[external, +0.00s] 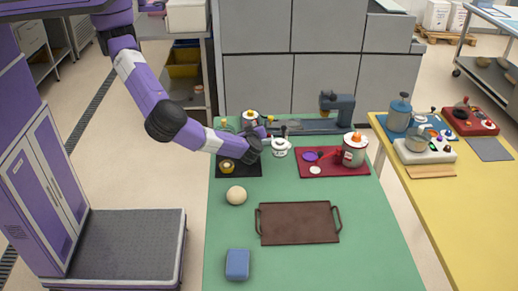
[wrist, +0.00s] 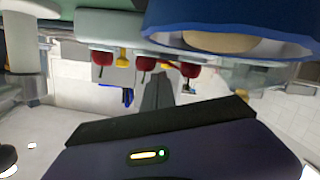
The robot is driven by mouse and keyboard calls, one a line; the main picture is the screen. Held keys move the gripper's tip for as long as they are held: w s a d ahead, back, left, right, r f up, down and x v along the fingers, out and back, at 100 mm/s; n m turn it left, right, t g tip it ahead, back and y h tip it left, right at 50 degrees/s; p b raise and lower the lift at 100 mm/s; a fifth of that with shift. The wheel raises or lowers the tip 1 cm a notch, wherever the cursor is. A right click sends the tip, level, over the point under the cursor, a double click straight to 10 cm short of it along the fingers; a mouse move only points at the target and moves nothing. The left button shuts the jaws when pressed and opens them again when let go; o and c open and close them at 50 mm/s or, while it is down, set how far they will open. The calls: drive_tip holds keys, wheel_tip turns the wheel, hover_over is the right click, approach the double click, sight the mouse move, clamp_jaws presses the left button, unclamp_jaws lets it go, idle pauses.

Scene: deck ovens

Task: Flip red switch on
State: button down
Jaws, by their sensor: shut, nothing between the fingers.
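Several small red knob-like parts, which could be the red switches, show in the wrist view; the middle one (wrist: 145,63) sits under a pale body. I cannot tell which is the switch or whether it is on. In the external view they are too small or hidden behind my arm. My gripper (external: 258,138) is at the back left of the green table, beside a white pot (external: 280,147). It is shut and empty. In the wrist view its dark edge (wrist: 165,122) lies below the red parts, apart from them in the picture.
A black mat (external: 239,171) with a yellow item lies under my arm. A red tray (external: 333,169) with a pot stands right. A dough ball (external: 236,195), a brown tray (external: 298,222) and a blue block (external: 237,264) lie in front. The green table's front right is clear.

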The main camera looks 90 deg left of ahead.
wheel_tip(320, 180, up, 3)
drive_tip(key=shift+r+p, duration=0.1)
drive_tip(key=shift+p, duration=0.8)
drive_tip(key=w+b+v, duration=0.1)
drive_tip(key=b+v, duration=0.2)
drive_tip(key=v, duration=0.7)
